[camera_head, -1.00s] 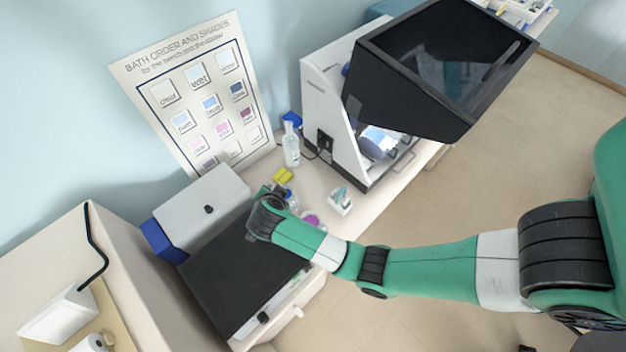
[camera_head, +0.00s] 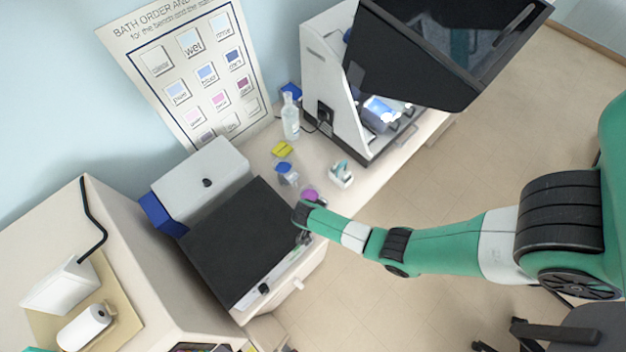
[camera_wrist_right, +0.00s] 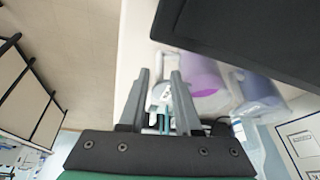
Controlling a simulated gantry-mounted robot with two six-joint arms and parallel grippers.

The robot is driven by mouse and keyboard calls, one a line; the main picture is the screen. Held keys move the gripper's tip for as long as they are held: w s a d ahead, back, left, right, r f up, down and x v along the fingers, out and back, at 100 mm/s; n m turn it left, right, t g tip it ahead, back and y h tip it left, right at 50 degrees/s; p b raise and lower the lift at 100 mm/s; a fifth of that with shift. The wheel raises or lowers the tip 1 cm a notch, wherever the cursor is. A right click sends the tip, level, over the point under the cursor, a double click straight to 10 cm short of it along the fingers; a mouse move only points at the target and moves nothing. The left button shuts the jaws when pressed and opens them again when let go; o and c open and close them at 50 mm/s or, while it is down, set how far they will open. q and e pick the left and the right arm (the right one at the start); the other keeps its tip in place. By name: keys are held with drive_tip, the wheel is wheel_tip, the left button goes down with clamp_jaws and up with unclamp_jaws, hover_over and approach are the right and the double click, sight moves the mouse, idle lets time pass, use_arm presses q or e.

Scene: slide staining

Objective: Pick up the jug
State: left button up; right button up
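My right gripper (camera_head: 303,225) is low at the front edge of the bench, beside the black panel. In the right wrist view its two fingers (camera_wrist_right: 161,95) are apart with nothing held between them. A vessel with purple contents (camera_head: 309,194) stands just beyond the gripper; it also shows in the wrist view (camera_wrist_right: 205,76), right of the fingers. A clear vessel with blue (camera_head: 286,174) stands behind it. In the wrist view a handled, jug-like vessel (camera_wrist_right: 258,90) is partly cut off by a dark panel. I cannot tell for certain which vessel is the jug.
The black panel (camera_head: 240,240) fills the left of the bench. A large black-hooded machine (camera_head: 430,50) limits room at the right.

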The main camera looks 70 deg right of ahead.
drive_tip(key=b+x, duration=0.2)
drive_tip(key=x, duration=0.3)
drive_tip(key=shift+d+f, duration=0.1)
drive_tip(key=shift+f, duration=0.15)
drive_tip(key=shift+c, duration=0.3)
clamp_jaws()
idle(0.8)
